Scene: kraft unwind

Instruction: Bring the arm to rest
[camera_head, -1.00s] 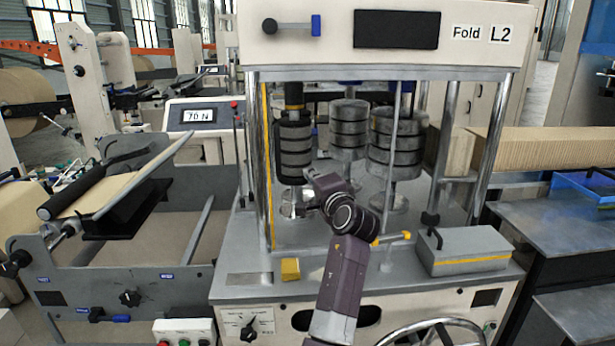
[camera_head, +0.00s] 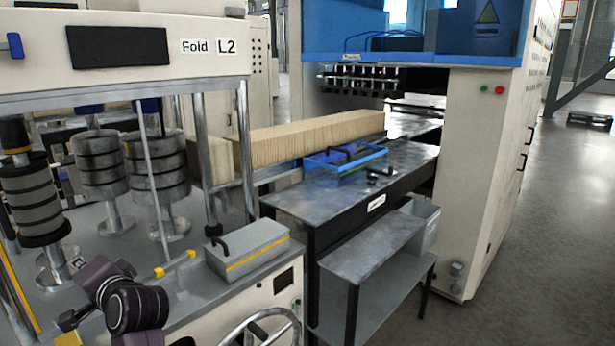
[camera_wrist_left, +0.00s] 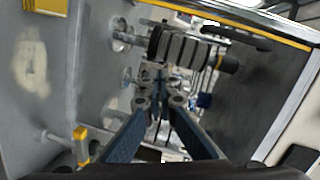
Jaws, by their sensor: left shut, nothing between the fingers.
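My left gripper (camera_wrist_left: 158,92) shows in the left wrist view with its blue-grey fingers brought together at the tips. It is shut with nothing between the fingers. Beyond the fingertips is a dark ringed roller (camera_wrist_left: 180,47) of the folding machine; I see no contact with it. In the head view my left arm's purple and black wrist links show at the lower left, over the machine's grey deck, in front of the rollers. The fingers cannot be made out clearly there. My right gripper is not in view.
The Fold L2 machine (camera_head: 150,18) has upright posts, ringed rollers (camera_head: 157,168) and a grey box (camera_head: 247,250) on its deck. To the right stand a metal table (camera_head: 290,203) with a blue tray (camera_head: 343,172), a lower bench (camera_head: 372,245) and a large cabinet (camera_head: 487,165). Floor is open at far right.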

